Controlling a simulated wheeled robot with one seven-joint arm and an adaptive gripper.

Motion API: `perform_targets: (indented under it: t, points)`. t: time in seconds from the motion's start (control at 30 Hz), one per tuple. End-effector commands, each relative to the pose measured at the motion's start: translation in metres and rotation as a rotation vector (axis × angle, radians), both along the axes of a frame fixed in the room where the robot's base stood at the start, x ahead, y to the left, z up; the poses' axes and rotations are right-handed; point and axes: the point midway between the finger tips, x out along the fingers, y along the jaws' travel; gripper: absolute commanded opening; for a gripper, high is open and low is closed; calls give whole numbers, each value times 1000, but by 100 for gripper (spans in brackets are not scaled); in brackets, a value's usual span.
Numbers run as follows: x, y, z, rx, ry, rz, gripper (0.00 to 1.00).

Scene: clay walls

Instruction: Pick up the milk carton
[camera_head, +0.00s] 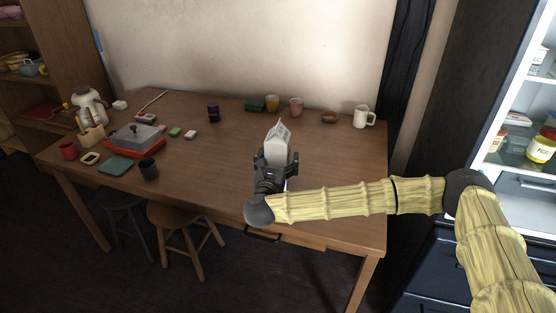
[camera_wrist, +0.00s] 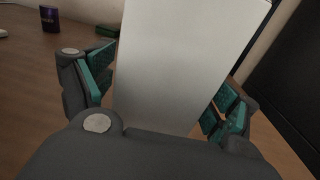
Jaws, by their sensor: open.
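In the wrist view the carton's pale face (camera_wrist: 180,65) fills the middle, close to the palm. The open fingers with teal pads (camera_wrist: 160,95) stand on both sides of the carton. The left pad shows a small gap or light contact; I cannot tell which. The carton's base is hidden.
The table (camera_head: 225,165) is bare around the carton. Behind it stand a yellow cup (camera_head: 272,101), a pink mug (camera_head: 296,107), a brown bowl (camera_head: 329,117) and a white mug (camera_head: 363,116). A dark purple can (camera_head: 213,112) stands farther left. An open fridge (camera_head: 520,140) is at right.

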Motion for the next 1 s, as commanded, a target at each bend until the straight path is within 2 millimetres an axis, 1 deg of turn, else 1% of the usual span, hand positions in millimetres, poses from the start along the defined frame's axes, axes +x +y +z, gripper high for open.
perform_targets:
  t: [0.03, 0.07, 0.1, 0.27, 0.3, 0.47, 0.5, 0.53, 0.83, 1.0]
  points:
    - [0, 0, 0, 0, 0, 0, 88]
    - [0, 0, 0, 0, 0, 0, 82]
    - [0, 0, 0, 0, 0, 0, 75]
    - [0, 0, 0, 0, 0, 0, 46]
    - [0, 0, 0, 0, 0, 0, 38]
    - [0, 0, 0, 0, 0, 0, 9]
    - [0, 0, 0, 0, 0, 0, 2]
    - [0, 0, 3, 1, -3, 0, 0]
    - [0, 0, 5, 1, -3, 0, 0]
    - [0, 0, 15, 0, -4, 0, 0]
